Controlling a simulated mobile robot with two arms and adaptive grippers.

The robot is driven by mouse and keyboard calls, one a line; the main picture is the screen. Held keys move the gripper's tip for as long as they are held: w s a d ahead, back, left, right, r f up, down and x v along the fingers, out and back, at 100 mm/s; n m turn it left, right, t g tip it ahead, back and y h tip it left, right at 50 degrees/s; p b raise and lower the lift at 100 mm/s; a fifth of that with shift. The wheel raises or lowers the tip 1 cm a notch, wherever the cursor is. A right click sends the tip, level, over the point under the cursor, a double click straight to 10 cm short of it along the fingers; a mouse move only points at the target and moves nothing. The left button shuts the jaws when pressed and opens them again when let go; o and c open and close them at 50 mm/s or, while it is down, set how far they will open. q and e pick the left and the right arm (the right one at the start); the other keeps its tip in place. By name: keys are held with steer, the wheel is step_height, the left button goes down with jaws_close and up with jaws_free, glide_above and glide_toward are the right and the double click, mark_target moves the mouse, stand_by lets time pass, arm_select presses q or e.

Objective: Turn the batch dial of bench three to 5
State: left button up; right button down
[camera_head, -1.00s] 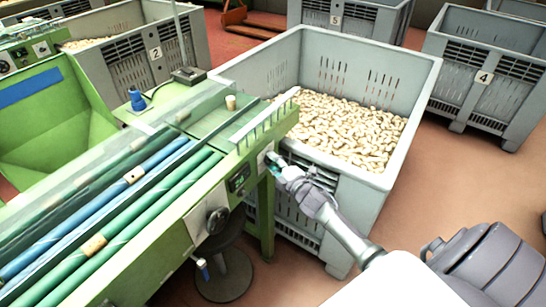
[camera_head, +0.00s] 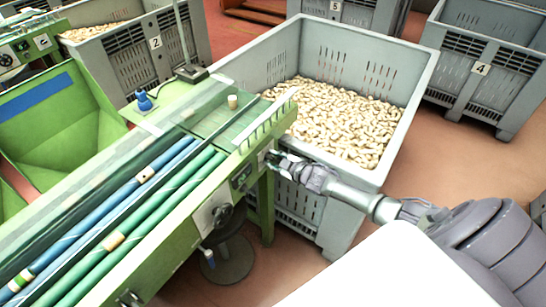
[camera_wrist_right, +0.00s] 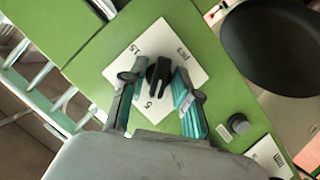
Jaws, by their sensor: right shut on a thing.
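The batch dial is a black knob (camera_wrist_right: 158,76) on a white square plate (camera_wrist_right: 135,48) marked 15, 5 and pcs. The plate sits on the green bench front (camera_head: 200,190). In the right wrist view my right gripper (camera_wrist_right: 156,88) has its teal-padded fingers on either side of the knob, shut on it. The knob's lower part lies close to the 5 mark, but I cannot tell exactly where it points. In the head view my right gripper (camera_head: 275,160) meets the bench front near its right end and hides most of the dial. My left gripper is not in view.
A grey crate full of corks (camera_head: 345,120) stands right behind my right gripper. A stool (camera_head: 228,262) stands below. Crates 2, 4 and 5 stand behind.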

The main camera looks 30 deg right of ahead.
stand_by(0.4)
steer(key=c, duration=1.2)
jaws_free()
steer(key=shift+o, duration=0.2)
steer(key=shift+s+d, duration=0.1)
steer(key=shift+s, duration=0.5)
steer(key=v, duration=1.1)
steer(key=shift+r, duration=0.2)
steer(key=shift+w+d, duration=0.1)
steer(key=shift+w, duration=0.05)
